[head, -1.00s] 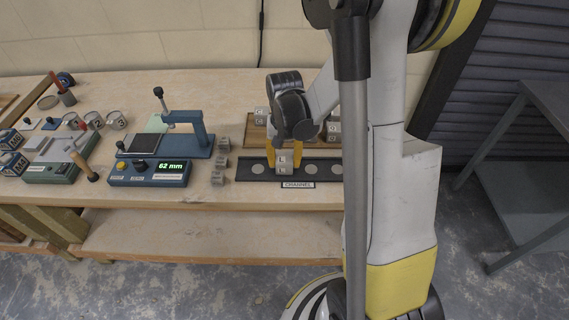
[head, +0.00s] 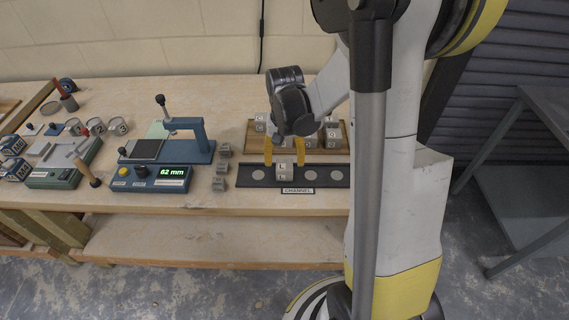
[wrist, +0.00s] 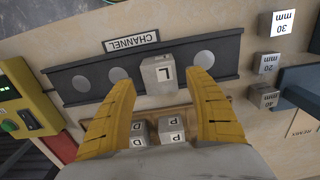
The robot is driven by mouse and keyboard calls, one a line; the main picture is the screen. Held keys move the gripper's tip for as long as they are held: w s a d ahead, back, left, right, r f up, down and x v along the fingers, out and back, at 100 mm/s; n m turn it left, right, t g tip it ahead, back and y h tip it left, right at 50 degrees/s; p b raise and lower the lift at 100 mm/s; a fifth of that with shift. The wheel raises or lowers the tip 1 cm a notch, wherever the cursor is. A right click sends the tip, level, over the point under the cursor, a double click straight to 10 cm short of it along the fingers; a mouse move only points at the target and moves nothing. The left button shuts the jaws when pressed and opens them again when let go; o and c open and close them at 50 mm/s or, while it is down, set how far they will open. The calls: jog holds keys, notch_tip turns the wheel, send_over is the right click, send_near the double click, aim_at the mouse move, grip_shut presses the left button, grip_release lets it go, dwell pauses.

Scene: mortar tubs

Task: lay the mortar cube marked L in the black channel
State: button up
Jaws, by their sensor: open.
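The mortar cube marked L (head: 284,172) sits upright in the black channel (head: 331,175), between the pale discs of its floor. In the wrist view the L cube (wrist: 159,76) also rests in the channel (wrist: 231,58), near the middle of its length. My gripper (head: 284,155) is open and empty above and just behind the cube. In the wrist view its yellow fingers (wrist: 160,86) stand apart on either side of the cube, clear of it. The cube's underside is hidden.
Behind the channel, a wooden tray (head: 252,143) holds several other lettered cubes (head: 332,138). Left of the channel stand small grey gauge blocks (head: 222,168) and a blue press with a 62 mm display (head: 175,170). Bare bench lies in front of the press.

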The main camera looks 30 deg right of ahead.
aim_at(285, 165)
notch_tip(285, 165, up, 8)
jog(key=p, duration=0.2)
jog(key=s+a+r+n+t, duration=0.6)
jog(key=s+a+r, duration=0.4)
jog(key=a, duration=0.3)
jog(key=shift+s+a+r+n+t, duration=0.25)
jog(key=shift+s+r+n+t, duration=0.15)
jog(key=shift+r+t, duration=0.3)
